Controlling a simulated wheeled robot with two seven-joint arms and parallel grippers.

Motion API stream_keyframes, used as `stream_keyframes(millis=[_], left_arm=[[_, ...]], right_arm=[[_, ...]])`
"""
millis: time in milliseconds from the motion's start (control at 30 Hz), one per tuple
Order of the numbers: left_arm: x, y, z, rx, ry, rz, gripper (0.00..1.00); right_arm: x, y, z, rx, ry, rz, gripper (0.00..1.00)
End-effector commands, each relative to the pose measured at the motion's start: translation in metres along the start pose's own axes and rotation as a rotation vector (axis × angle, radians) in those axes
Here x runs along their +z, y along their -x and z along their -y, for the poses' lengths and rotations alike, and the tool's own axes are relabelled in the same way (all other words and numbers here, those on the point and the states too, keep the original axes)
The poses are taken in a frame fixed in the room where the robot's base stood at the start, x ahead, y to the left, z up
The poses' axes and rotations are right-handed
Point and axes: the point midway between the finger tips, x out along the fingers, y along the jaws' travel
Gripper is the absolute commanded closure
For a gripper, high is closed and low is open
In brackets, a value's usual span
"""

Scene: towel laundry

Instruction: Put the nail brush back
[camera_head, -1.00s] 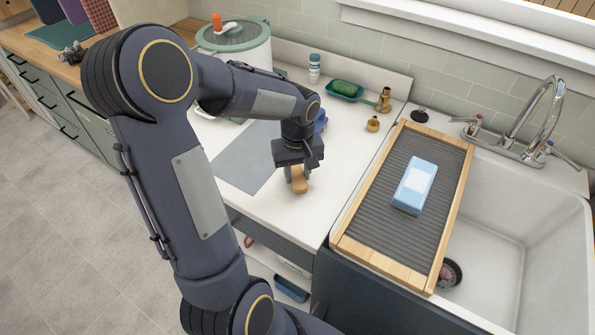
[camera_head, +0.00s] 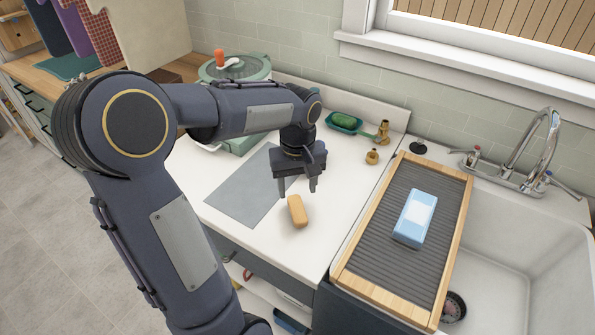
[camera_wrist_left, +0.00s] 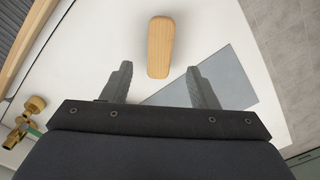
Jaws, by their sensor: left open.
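The nail brush (camera_head: 297,211), a small block with a tan wooden back, lies on the white countertop near its front edge. It also shows in the left wrist view (camera_wrist_left: 160,47), ahead of the fingertips and roughly between their lines. My left gripper (camera_head: 298,188) is open and empty above the counter, just behind the brush in the head view and apart from it. In the wrist view its two fingers (camera_wrist_left: 158,75) stand wide apart. The brush's bristles are not visible. My right gripper is not in view.
A grey mat (camera_head: 243,187) lies left of the brush. Behind are a green dish (camera_head: 344,121), brass fittings (camera_head: 383,131) and a lidded pot (camera_head: 235,72).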

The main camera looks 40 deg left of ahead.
Motion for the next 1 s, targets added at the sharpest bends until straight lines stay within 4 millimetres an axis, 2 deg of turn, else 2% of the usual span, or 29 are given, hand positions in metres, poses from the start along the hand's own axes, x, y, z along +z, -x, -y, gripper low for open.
stream_keyframes(millis=[100, 200, 333, 433, 567, 600, 800, 900, 1000], left_arm=[[0.000, 0.024, -0.001, 0.003, -0.002, -0.003, 0.46], [0.000, 0.037, 0.000, 0.001, -0.002, -0.002, 0.46], [0.002, 0.048, 0.000, 0.005, -0.008, -0.001, 0.46], [0.015, 0.054, 0.005, 0.040, -0.057, -0.008, 0.46], [0.057, 0.061, 0.018, 0.156, -0.213, -0.039, 0.46], [0.073, 0.061, 0.023, 0.201, -0.274, -0.054, 0.46], [0.147, 0.047, 0.040, 0.414, -0.551, -0.163, 0.46], [0.172, 0.037, 0.044, 0.487, -0.644, -0.217, 0.46], [0.186, 0.030, 0.045, 0.530, -0.700, -0.255, 0.46]], right_arm=[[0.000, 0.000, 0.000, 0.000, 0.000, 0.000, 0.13], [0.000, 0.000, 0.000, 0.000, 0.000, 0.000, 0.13], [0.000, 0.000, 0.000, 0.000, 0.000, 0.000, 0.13], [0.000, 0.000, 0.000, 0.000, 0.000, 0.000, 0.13], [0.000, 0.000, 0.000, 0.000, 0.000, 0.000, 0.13], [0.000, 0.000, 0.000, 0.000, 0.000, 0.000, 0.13], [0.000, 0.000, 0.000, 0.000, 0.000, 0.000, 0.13], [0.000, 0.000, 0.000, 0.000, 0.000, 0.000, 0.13], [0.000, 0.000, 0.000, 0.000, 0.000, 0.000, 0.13]])
